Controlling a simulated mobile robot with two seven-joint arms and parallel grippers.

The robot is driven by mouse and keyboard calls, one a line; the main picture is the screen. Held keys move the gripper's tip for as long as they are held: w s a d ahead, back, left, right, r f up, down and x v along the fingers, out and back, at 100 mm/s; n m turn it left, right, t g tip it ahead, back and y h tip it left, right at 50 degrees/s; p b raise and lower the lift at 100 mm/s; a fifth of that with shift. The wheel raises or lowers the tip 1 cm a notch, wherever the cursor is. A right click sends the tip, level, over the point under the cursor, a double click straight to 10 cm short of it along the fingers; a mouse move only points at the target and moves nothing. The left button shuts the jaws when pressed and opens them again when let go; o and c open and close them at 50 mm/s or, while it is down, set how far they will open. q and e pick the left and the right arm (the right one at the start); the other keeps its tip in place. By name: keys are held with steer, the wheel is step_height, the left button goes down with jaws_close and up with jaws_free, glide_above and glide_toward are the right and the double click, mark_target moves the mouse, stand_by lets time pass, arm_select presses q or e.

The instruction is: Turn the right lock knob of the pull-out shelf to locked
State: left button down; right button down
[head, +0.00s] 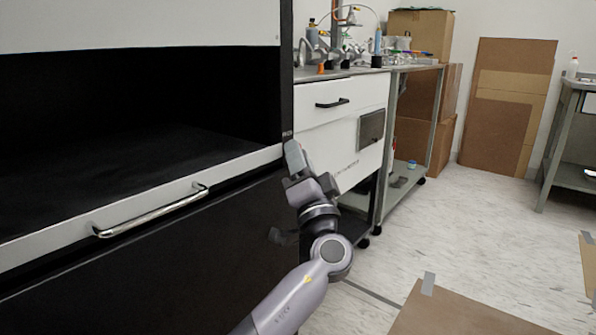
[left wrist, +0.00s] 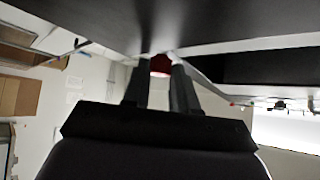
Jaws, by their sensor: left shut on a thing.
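The pull-out shelf (head: 60,237) has a pale front edge with a chrome handle (head: 150,212), at the left of the head view. My left gripper (head: 293,155) is at the right end of that front edge, beside the black cabinet frame. In the left wrist view its two fingers (left wrist: 161,80) are shut on a small red knob (left wrist: 160,63), one finger on each side. In the head view the knob is hidden behind the gripper, and its lock position cannot be read. My right gripper is not in view.
A white drawer unit (head: 345,125) with a black handle stands just right of the gripper. A metal shelf (head: 408,120) and cardboard boxes (head: 420,32) are behind it.

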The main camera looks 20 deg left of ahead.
arm_select(q)
steer(key=shift+w+d+f+n+g+y, duration=0.1)
steer(key=shift+n+g+y, duration=0.7)
steer(key=shift+n+y, duration=0.75)
steer(key=shift+w+f+n+g+y, duration=0.15)
steer(key=shift+n+g+y, duration=0.8)
steer(key=shift+n, duration=1.05)
steer(key=shift+w+d+r+n+g+y, duration=0.1)
steer(key=shift+n+g+y, duration=0.55)
steer(key=shift+n+y, duration=0.95)
steer(key=shift+f+n+g+y, duration=0.1)
steer(key=shift+n+g+y, duration=0.3)
steer(key=shift+n+g, duration=0.55)
steer(key=shift+t, duration=0.25)
steer(key=c, duration=1.2)
jaws_free()
steer(key=shift+o, duration=0.2)
steer(key=v, duration=0.7)
